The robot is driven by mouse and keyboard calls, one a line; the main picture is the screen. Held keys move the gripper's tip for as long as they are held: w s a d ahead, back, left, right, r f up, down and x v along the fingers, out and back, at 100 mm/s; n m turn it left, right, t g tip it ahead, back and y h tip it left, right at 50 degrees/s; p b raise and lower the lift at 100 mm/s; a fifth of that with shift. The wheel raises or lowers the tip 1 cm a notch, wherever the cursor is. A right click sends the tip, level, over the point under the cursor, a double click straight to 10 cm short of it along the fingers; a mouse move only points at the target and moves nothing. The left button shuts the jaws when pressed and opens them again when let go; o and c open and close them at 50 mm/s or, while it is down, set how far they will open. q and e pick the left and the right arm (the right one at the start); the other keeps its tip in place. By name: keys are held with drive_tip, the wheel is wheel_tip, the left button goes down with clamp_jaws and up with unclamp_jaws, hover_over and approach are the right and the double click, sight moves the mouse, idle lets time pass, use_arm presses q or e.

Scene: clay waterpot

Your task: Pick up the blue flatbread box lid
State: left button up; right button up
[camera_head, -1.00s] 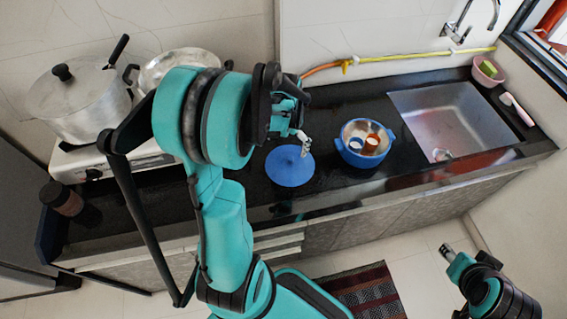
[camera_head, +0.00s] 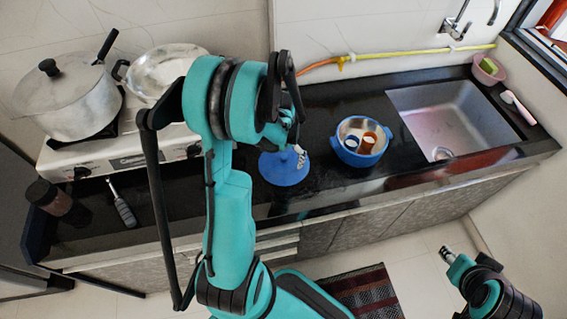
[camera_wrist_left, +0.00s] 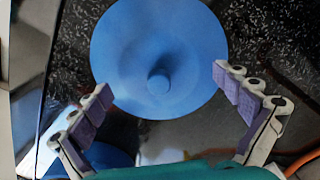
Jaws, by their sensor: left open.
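The blue flatbread box lid (camera_head: 284,170) is a round blue disc on the black counter, left of the blue box. In the left wrist view the lid (camera_wrist_left: 158,45) fills the upper middle, with a small round knob (camera_wrist_left: 158,82) facing the camera. My left gripper (camera_head: 297,152) is over the lid, partly hidden by my own arm in the head view. My right gripper (camera_head: 447,253) is low at the right, away from the counter.
The blue box (camera_head: 362,154) with small cups inside stands right of the lid. The sink (camera_head: 455,120) lies farther right. A stove with a pot (camera_head: 68,100) and pan is at the left. A spatula-like tool (camera_head: 123,208) and a jar (camera_head: 50,197) lie near the front left edge.

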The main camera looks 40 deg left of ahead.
use_arm(q)
drive_tip(key=shift+s+d+r, duration=0.1)
drive_tip(key=c, duration=1.5)
drive_tip(key=shift+s+d, duration=0.15)
drive_tip(key=c, duration=0.6)
use_arm(e)
drive_tip(key=shift+s+d, duration=0.25)
drive_tip(key=shift+s, duration=0.1)
